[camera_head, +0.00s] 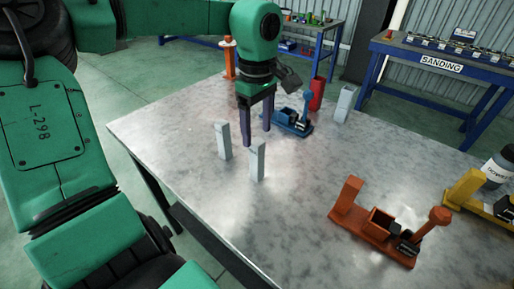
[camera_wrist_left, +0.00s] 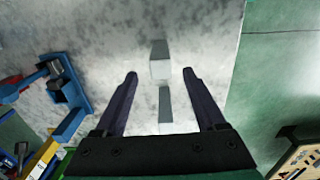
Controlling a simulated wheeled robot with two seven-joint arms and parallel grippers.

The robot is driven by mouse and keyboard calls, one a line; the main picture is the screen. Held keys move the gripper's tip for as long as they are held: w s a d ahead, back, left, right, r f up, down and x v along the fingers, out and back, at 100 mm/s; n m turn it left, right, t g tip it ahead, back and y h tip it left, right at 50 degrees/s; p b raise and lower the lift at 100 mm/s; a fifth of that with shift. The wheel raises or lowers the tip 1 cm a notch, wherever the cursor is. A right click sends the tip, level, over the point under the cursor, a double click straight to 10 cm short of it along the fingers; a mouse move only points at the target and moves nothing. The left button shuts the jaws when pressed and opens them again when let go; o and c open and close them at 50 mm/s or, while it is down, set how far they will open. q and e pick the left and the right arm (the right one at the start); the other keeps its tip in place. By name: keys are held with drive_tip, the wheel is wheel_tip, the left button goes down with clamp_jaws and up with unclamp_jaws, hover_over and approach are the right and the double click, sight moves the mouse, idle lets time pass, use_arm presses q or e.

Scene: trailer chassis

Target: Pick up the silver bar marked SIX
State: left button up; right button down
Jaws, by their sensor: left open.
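Two silver bars stand upright on the metal table, a left one (camera_head: 223,141) and a nearer one (camera_head: 257,161). A third, pale silver bar (camera_head: 344,104) stands farther back on the right. No marking is legible on any of them, so I cannot tell which reads SIX. My left gripper (camera_head: 257,136) points down, open and empty, just behind the two nearer bars. In the left wrist view, its fingers (camera_wrist_left: 159,74) are spread, with one silver bar (camera_wrist_left: 159,62) ahead between the tips and another (camera_wrist_left: 165,106) closer in between the fingers. My right gripper is not in view.
An orange fixture (camera_head: 375,232) and a yellow one (camera_head: 466,186) sit at the right. The table's (camera_head: 240,220) front-left area is clear.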

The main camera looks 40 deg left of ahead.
sight(257, 142)
use_arm(q)
wheel_tip(257, 142, down, 4)
drive_tip(key=shift+f, duration=0.15)
clamp_jaws()
idle(1.3)
